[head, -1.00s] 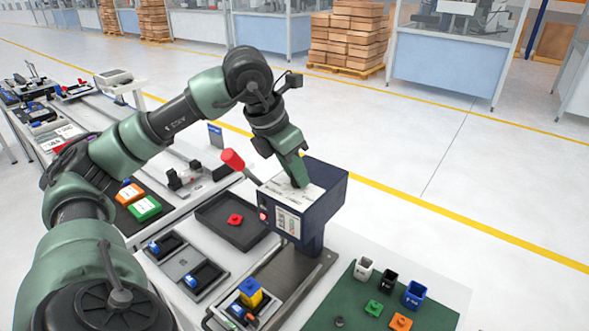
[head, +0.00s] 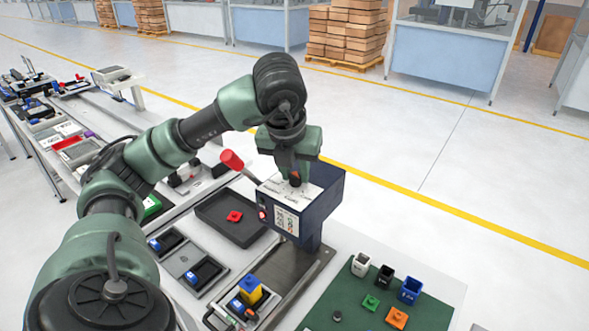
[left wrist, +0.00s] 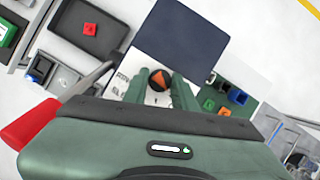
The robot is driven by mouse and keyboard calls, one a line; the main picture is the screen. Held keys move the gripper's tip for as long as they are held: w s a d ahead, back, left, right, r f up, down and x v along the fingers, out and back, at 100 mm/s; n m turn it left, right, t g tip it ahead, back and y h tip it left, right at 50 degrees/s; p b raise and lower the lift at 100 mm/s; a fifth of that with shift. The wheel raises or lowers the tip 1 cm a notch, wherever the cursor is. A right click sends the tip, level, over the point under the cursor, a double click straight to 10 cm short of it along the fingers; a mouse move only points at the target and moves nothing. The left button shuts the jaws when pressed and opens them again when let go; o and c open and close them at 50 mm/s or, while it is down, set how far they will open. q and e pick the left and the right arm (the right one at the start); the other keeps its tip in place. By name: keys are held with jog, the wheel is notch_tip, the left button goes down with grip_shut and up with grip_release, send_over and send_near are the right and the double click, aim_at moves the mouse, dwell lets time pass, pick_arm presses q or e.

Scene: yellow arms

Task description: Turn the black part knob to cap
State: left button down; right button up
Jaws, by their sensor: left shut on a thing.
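The black knob with an orange mark (left wrist: 160,80) sits on the pale top plate of the dark blue press (head: 325,190). It shows between the fingers in the left wrist view. My left gripper (head: 295,174) points down over the plate and is shut on the knob; its fingers (left wrist: 163,92) lie on either side of it. The labels around the knob are too small to read surely, so I cannot tell which one the mark faces. My right gripper is in neither current view.
A red-handled lever (head: 232,160) sticks out left of the press. A dark tray (head: 212,215) with a red part (head: 234,216) lies to the left. A green mat (head: 335,300) with several coloured parts lies at front right.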

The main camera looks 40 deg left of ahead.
dwell(0.5)
pick_arm(q)
jog(key=c, duration=1.1)
grip_release()
jog(key=shift+c, duration=0.2)
jog(key=p+v, duration=0.2)
jog(key=v, duration=0.5)
jog(key=shift+r, duration=0.35)
jog(key=shift+s, duration=0.1)
